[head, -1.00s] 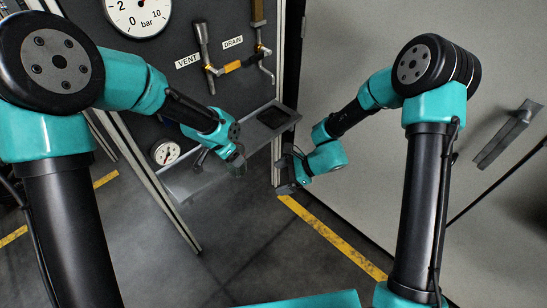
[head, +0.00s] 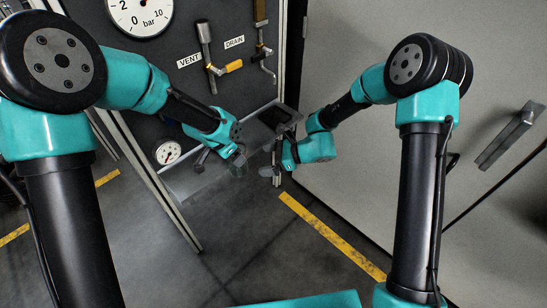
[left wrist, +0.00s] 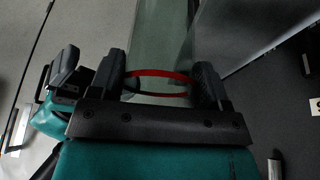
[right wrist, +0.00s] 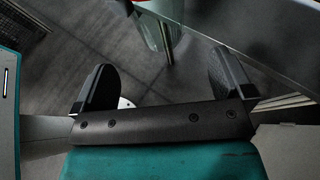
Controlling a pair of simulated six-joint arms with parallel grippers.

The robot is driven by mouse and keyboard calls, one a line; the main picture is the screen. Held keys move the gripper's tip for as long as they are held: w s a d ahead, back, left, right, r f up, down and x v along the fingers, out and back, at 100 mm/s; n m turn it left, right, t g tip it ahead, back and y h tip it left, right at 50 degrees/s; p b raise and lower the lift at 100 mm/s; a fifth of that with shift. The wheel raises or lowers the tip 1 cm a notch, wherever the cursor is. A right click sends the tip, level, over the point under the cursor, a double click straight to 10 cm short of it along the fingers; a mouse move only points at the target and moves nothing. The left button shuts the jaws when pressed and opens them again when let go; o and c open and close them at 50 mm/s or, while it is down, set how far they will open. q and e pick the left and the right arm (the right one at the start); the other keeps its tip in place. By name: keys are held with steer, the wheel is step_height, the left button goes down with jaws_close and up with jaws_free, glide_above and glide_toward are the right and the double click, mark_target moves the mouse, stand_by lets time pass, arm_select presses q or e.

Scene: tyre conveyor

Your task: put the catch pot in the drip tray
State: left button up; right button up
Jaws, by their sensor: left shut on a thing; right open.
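The catch pot is a clear glass vessel with a red ring (left wrist: 160,74), seen between the fingers of my left gripper (left wrist: 163,88) in the left wrist view. My left gripper is shut on it, and in the head view this gripper (head: 238,162) is beside the grey shelf. The clear wall of the pot (right wrist: 154,34) also shows at the top of the right wrist view. A dark square tray (head: 277,116), seemingly the drip tray, is at the far right end of the shelf. My right gripper (head: 270,174) is open and empty, right of the left one; its fingers (right wrist: 165,85) are spread.
The grey shelf (head: 195,181) runs along the dark panel. A pale wall (head: 400,190) stands on the right. Floor below the grippers is clear.

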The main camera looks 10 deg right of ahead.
steer(key=x, duration=0.9)
steer(key=shift+w+a+f, duration=0.1)
steer(key=shift+a+f, duration=0.05)
steer(key=shift+a, duration=0.15)
steer(key=c, duration=1)
arm_select(q)
steer(key=o, duration=1)
arm_select(e)
steer(key=shift+c, duration=0.2)
arm_select(q)
steer(key=v, duration=1.2)
